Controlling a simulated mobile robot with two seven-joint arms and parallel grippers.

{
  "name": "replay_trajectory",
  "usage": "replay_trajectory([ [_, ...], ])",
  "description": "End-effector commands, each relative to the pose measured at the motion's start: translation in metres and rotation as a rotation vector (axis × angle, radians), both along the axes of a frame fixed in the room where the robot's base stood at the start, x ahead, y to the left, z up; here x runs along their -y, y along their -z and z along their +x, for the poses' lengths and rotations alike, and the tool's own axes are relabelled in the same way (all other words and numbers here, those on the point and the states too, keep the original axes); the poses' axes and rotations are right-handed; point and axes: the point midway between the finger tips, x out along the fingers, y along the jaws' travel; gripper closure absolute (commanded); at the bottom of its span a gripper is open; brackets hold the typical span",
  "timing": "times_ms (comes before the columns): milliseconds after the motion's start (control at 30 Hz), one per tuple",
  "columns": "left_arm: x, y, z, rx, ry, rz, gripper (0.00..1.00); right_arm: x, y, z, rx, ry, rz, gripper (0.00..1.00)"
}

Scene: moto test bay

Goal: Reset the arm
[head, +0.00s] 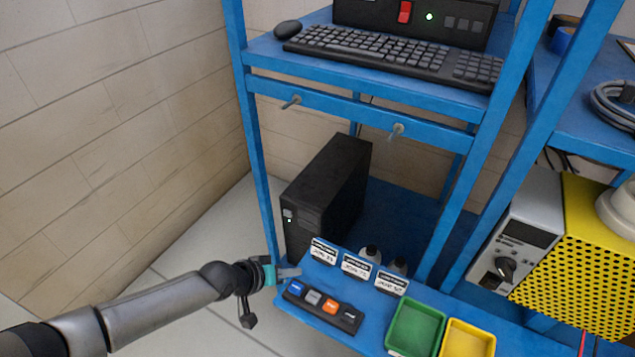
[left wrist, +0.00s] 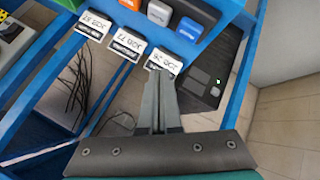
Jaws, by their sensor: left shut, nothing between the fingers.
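My left gripper (head: 288,273) reaches in from the left in the head view, at the left edge of the lower blue shelf. Its fingers are shut and empty, and they also show in the left wrist view (left wrist: 161,105). The fingertips are close to a label card (head: 323,251) and to the left end of a button box (head: 322,306) with blue, grey, orange and black buttons. I cannot tell whether they touch anything. In the left wrist view, the buttons (left wrist: 159,12) show at the top, beyond the label cards (left wrist: 165,58). My right gripper is not in view.
A green tray (head: 396,331) and a yellow tray (head: 448,348) sit right of the button box. A black computer tower (head: 330,190) stands behind. A keyboard (head: 390,53) and mouse (head: 287,29) lie on the upper shelf. A yellow perforated unit (head: 580,270) is at right. The floor at left is clear.

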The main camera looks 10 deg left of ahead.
Motion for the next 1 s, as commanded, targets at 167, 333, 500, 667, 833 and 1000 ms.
replay_trajectory([
  [167,0.009,0.000,-0.006,-0.004,0.020,0.000,1.00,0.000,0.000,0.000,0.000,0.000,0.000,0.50],
  [333,0.061,-0.008,-0.044,-0.016,0.148,0.024,1.00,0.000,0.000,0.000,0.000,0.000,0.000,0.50],
  [500,0.098,-0.036,-0.091,0.001,0.279,0.117,1.00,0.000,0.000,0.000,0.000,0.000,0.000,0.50],
  [667,0.085,-0.062,-0.123,-0.007,0.305,0.252,1.00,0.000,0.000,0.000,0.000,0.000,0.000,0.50],
  [833,0.050,-0.079,-0.150,-0.059,0.278,0.382,1.00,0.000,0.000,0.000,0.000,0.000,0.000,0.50],
  [1000,0.017,-0.090,-0.175,-0.125,0.241,0.476,1.00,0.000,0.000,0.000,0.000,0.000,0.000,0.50],
])
